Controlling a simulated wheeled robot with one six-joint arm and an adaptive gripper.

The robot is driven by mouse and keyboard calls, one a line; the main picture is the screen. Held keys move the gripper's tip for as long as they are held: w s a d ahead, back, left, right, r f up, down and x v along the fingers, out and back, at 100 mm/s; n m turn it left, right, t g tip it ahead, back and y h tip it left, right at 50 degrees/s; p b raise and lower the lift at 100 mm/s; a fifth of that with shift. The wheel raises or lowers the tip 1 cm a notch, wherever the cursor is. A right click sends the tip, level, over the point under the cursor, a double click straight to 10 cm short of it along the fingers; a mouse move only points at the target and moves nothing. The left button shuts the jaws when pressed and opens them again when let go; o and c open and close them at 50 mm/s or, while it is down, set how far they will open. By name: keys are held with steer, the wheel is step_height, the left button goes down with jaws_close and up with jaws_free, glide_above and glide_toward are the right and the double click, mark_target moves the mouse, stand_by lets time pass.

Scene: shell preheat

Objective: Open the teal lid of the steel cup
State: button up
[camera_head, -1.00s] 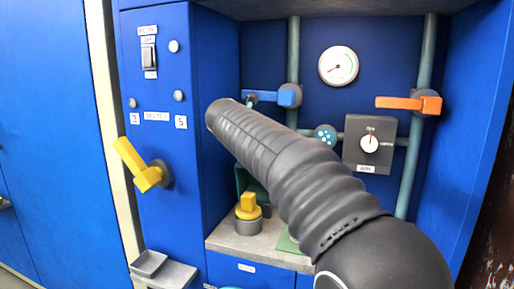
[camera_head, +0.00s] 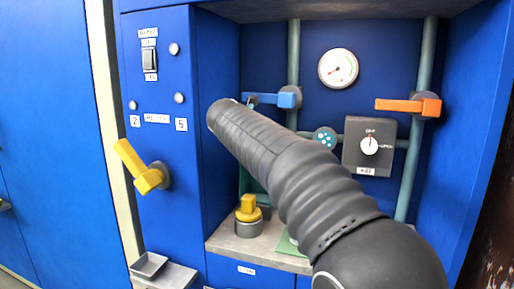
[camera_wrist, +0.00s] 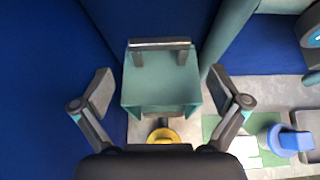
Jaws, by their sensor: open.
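A teal boxy lid (camera_wrist: 160,85) with a grey bar handle (camera_wrist: 160,43) along its far edge lies between my fingers in the wrist view. In the head view a teal part of it (camera_head: 243,180) stands behind a yellow knob, mostly hidden by my arm. The yellow knob (camera_head: 248,206) sits on a short round steel cup (camera_head: 249,228); the knob also shows below the lid in the wrist view (camera_wrist: 163,135). The lid appears raised behind the knob. My gripper (camera_wrist: 160,92) is open, fingers spread either side of the lid, with gaps showing. Contact is not visible.
A round teal-blue piece with a blue handle (camera_wrist: 292,140) stands on the right, by a green mat (camera_wrist: 212,125). Pipes with a blue lever (camera_head: 272,98) and an orange lever (camera_head: 405,105) stand behind my arm. A yellow lever (camera_head: 140,167) projects from the left panel.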

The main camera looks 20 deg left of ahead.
steer(key=d+v, duration=0.1)
steer(key=v, duration=1.1)
steer(key=shift+a, duration=0.45)
